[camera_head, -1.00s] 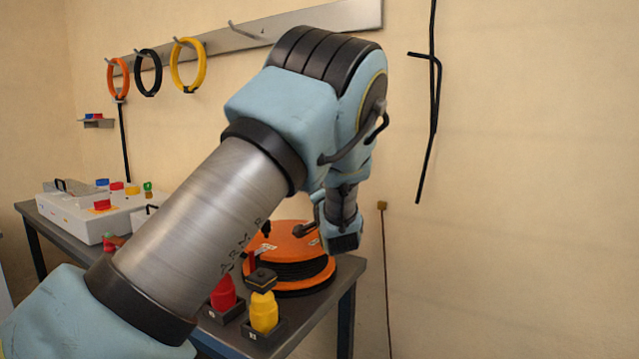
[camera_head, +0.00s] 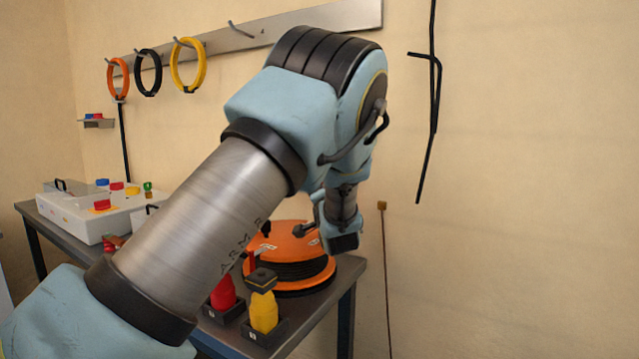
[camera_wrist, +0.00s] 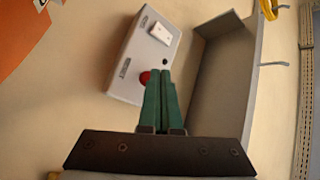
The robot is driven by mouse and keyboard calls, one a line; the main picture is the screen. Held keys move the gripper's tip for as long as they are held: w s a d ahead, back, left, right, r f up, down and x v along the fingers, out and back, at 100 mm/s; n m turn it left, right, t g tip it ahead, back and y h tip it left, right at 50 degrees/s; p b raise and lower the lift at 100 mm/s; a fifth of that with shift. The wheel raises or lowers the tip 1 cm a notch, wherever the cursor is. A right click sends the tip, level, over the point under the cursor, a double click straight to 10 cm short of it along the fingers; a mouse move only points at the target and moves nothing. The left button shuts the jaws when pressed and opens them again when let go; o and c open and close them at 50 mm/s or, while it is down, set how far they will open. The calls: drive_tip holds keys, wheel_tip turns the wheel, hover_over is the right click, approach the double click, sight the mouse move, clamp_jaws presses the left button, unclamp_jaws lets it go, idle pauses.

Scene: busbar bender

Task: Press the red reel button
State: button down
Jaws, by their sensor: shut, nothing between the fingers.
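The red button (camera_wrist: 145,78) shows in the wrist view as a small round cap on a light grey box (camera_wrist: 128,84). The fingers partly cover it. My gripper (camera_wrist: 160,72) has two green fingers lying together, with nothing between them. Their tips overlap the box just right of the red button; I cannot tell whether they touch it. In the head view an orange reel (camera_head: 285,243) lies on the bench, below and left of my wrist. The fingers and the red button on the grey box cannot be made out there.
The box also carries a white switch (camera_wrist: 160,31) and a small black knob. A grey open tray-like shape (camera_wrist: 222,75) stands close right of the fingers. Red (camera_head: 223,294) and yellow (camera_head: 264,312) bottles stand at the bench front. A white control box (camera_head: 80,213) is left.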

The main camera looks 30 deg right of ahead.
drive_tip(key=shift+w+d, duration=0.1)
drive_tip(key=shift+d, duration=0.05)
drive_tip(key=shift+w+d, duration=0.1)
drive_tip(key=shift+d, duration=0.15)
idle(0.7)
drive_tip(key=shift+a, duration=0.1)
drive_tip(key=shift+s+a, duration=0.2)
drive_tip(key=shift+a, duration=0.1)
drive_tip(key=shift+a, duration=0.1)
drive_tip(key=shift+s+a, duration=0.5)
drive_tip(key=shift+a, duration=0.35)
drive_tip(key=shift+s+a, duration=0.45)
drive_tip(key=shift+a, duration=0.4)
drive_tip(key=shift+s+a, duration=0.5)
drive_tip(key=shift+a, duration=0.35)
